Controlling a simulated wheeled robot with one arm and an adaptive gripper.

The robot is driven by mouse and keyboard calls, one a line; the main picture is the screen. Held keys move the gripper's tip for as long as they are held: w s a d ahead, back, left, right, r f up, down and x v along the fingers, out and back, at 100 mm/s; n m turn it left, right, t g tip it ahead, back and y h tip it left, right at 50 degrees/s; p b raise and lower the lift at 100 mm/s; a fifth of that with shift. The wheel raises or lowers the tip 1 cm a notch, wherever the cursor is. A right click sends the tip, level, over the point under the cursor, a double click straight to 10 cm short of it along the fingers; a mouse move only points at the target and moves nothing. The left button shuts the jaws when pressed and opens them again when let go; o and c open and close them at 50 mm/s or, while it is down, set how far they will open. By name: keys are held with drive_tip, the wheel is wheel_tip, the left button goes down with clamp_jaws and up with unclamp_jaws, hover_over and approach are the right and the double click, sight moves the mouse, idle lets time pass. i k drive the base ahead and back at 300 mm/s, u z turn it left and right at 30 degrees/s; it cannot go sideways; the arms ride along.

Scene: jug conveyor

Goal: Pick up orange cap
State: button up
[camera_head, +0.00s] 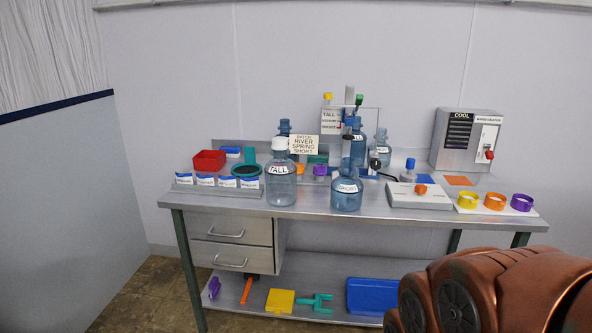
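An orange ring-shaped cap (495,201) sits on a white holder (468,210) at the right front of the metal bench, between a yellow one (468,200) and a purple one (522,202). A second small orange piece (300,169) shows mid-bench behind the bottles, partly hidden; I cannot tell if it is a cap. My copper-coloured arm fills the lower right corner. My gripper is out of view, so its state does not show.
A clear tall bottle (280,180) with a white cap and a blue short bottle (346,188) stand at the bench (250,208) front. A grey box (466,140) marked COOL stands at the back right. A white device (420,199) with an orange button is left of the holder.

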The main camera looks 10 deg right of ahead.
sight(301, 168)
drive_tip(key=u, duration=0.35)
drive_tip(key=i, duration=0.6)
drive_tip(key=u, duration=0.75)
drive_tip(key=i, duration=1.2)
drive_tip(key=z, duration=0.4)
drive_tip(key=i, duration=1.25)
drive_tip(key=z, duration=0.6)
